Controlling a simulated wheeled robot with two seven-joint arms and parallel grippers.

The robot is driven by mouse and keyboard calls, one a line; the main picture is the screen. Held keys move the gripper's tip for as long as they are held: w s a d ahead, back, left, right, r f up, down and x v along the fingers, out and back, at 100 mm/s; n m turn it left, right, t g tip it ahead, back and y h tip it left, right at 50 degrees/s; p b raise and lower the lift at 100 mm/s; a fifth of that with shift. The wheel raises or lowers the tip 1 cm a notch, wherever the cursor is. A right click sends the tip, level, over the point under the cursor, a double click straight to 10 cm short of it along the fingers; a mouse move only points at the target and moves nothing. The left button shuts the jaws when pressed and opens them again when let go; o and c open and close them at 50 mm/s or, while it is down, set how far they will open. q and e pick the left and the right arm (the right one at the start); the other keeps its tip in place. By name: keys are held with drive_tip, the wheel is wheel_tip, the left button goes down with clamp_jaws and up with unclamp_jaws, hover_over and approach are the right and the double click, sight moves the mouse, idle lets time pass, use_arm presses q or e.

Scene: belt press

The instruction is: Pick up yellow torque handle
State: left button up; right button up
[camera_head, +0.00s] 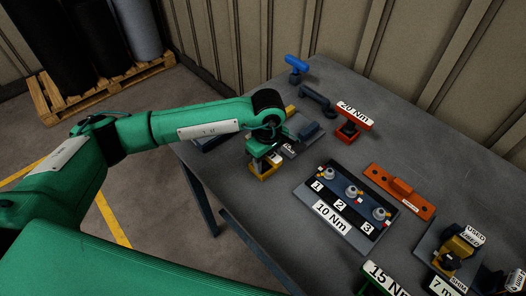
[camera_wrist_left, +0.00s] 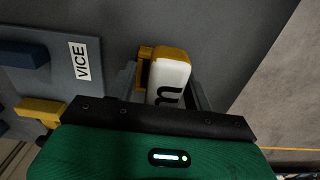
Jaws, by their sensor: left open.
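The yellow torque handle (camera_head: 262,174) stands on the grey table near its left edge, directly under my left gripper (camera_head: 266,163). In the left wrist view the yellow handle (camera_wrist_left: 172,54) shows its yellow end and a white label with part of a black "m". My left gripper (camera_wrist_left: 163,88) is open there, with one finger on each side of the handle. I cannot tell whether the fingers touch it. The handle's lower part is hidden. My right gripper is not in view.
A grey plate marked VICE (camera_wrist_left: 55,62) lies close beside the handle. A 10 Nm board (camera_head: 335,212) with several numbered fittings, a red 20 Nm handle (camera_head: 348,131), an orange bracket (camera_head: 400,190) and a blue handle (camera_head: 296,64) stand further along. Corrugated walls rise behind.

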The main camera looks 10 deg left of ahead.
use_arm(q)
clamp_jaws()
drive_tip(key=shift+r, duration=0.2)
